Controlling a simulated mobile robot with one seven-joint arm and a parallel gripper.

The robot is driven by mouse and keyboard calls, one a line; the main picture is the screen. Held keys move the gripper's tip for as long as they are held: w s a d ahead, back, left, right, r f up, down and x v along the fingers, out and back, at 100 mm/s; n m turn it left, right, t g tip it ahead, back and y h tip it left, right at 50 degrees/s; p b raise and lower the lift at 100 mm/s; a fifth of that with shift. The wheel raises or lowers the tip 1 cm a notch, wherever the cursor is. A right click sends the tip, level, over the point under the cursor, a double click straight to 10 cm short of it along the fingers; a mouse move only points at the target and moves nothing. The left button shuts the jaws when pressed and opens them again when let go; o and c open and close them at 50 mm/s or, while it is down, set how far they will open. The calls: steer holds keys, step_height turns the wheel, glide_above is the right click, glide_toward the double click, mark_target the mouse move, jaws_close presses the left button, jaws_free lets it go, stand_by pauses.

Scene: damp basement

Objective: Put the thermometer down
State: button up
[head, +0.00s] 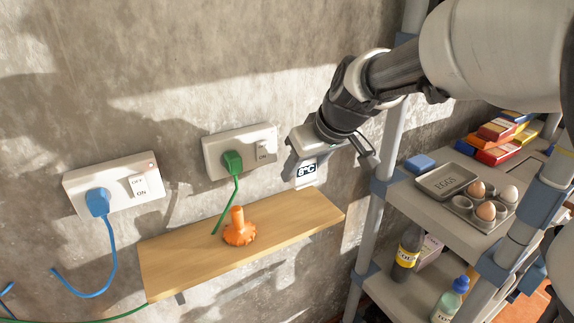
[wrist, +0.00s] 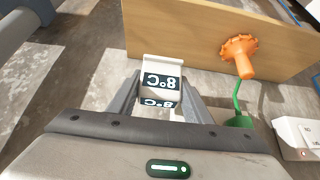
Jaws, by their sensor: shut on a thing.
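The thermometer (head: 306,171) is a small white block with a dark display reading 8°C. My gripper (head: 308,160) is shut on it and holds it over the right part of a narrow wooden wall shelf (head: 170,262). In the wrist view the thermometer (wrist: 161,82) sits between the two grey fingers of my gripper (wrist: 158,95), with the shelf (wrist: 185,30) beyond it. I cannot tell whether its lower end touches the shelf.
An orange knobbed object (head: 239,229) stands mid-shelf. Two wall sockets hold a green plug (head: 232,162) and a blue plug (head: 98,203). A grey rack (head: 425,205) at right bears an egg tray (head: 480,206), a tin and boxes. The shelf's left part is bare.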

step_height(320, 180, down, 8)
steer(key=shift+f+b, duration=0.1)
steer(key=shift+b, duration=0.75)
steer(key=shift+f, duration=0.1)
steer(key=o, duration=1.1)
steer(key=shift+d+r, duration=0.1)
steer(key=shift+r, duration=0.2)
steer(key=p+v, duration=0.2)
steer(key=v, duration=0.9)
steer(key=s+d+m+h, duration=0.1)
steer(key=s+d+m, duration=0.1)
steer(key=s, duration=0.4)
steer(key=s+d+m+h, duration=0.1)
steer(key=s+d+m, duration=0.1)
steer(key=s+d, duration=0.3)
steer(key=s+d+f+m+h, duration=0.1)
steer(key=s+d+m, duration=0.2)
steer(key=s, duration=0.4)
steer(key=shift+d+h, duration=0.3)
steer(key=shift+d, duration=0.35)
